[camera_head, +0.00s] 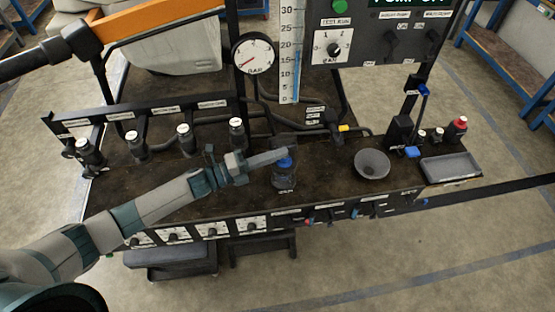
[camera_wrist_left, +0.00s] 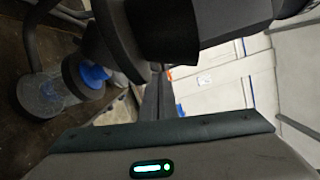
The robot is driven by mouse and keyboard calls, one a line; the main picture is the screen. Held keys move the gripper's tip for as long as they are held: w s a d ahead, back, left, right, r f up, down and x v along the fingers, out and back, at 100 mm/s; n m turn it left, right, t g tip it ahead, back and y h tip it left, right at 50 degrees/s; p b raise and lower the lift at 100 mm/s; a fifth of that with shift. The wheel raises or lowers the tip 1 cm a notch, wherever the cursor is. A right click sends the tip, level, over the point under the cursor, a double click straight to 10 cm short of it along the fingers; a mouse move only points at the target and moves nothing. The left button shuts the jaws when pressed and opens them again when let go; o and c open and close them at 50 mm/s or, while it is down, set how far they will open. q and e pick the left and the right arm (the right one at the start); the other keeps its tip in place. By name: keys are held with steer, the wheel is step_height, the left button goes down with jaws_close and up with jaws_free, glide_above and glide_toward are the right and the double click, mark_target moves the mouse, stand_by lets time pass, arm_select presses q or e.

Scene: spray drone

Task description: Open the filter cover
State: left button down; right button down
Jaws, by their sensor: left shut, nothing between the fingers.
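The filter (camera_head: 284,178) stands near the front middle of the dark bench, with a clear body and a blue part at its top. My left gripper (camera_head: 281,157) reaches in from the left and is shut and empty. Its fingertips are at the filter's blue top in the head view and partly hide it; I cannot tell whether they touch. In the left wrist view the filter's clear round body (camera_wrist_left: 42,96) and blue part (camera_wrist_left: 94,74) show at the left, partly hidden by dark gripper parts. I cannot make out whether the cover is open. My right gripper is not in view.
A grey funnel-like bowl (camera_head: 372,163) and a shallow grey tray (camera_head: 450,168) lie to the right. Several black valves with white caps (camera_head: 184,130) stand at the back left. A pressure gauge (camera_head: 254,54) and a control panel (camera_head: 364,32) rise behind. Knobs line the front edge.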

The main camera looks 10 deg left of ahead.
arm_select(q)
steer(key=shift+w+a+r+n+y+p, duration=0.15)
steer(key=shift+w+a+r+n+p, duration=0.1)
steer(key=shift+w+r+n, duration=0.2)
steer(key=shift+w+a+r+n+y+p, duration=0.1)
steer(key=shift+w+r+n+y+p, duration=0.1)
steer(key=shift+w+r+n, duration=0.25)
steer(key=s+d+r+b, duration=0.3)
steer(key=s+d+r, duration=0.1)
steer(key=d+r, duration=0.6)
steer(key=shift+s+d+r, duration=0.2)
steer(key=shift+d+r, duration=0.2)
steer(key=shift+d, duration=0.05)
